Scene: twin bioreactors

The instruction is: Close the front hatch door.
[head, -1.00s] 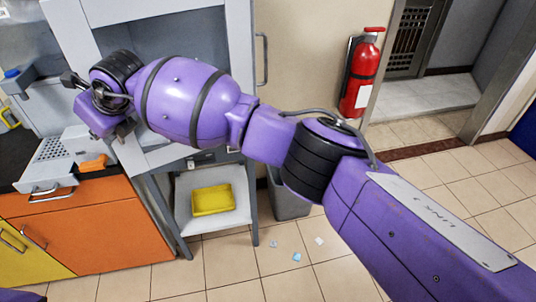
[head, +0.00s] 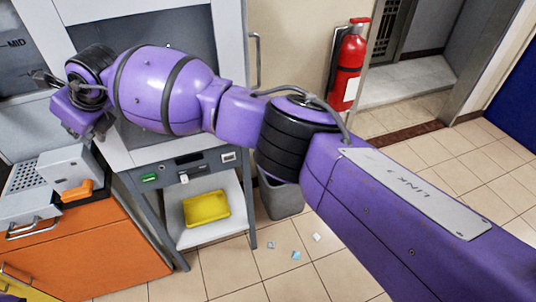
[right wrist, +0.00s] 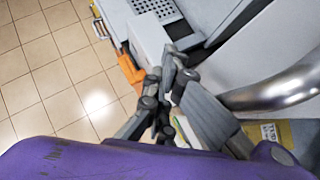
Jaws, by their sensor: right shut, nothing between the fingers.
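The front hatch (head: 230,45) of the cabinet shows as a pale frame around a grey middle, behind my right arm. A vertical bar handle (head: 256,58) stands at its right side. My arm hides part of the hatch, and I cannot tell how far open it is. My right gripper (head: 42,78) is at the left end of the arm, left of the hatch frame. In the right wrist view the right gripper (right wrist: 168,88) has its fingers together with nothing between them. A thick shiny bar (right wrist: 280,92) is to its right, apart from the fingertips. My left gripper is not in view.
An orange-fronted counter (head: 95,245) with a perforated grey unit (head: 28,177) and an orange item (head: 76,191) stands at left. Below the hatch are a control panel (head: 205,165) and a yellow tray (head: 207,209). A bin (head: 283,200) and fire extinguisher (head: 347,65) stand right.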

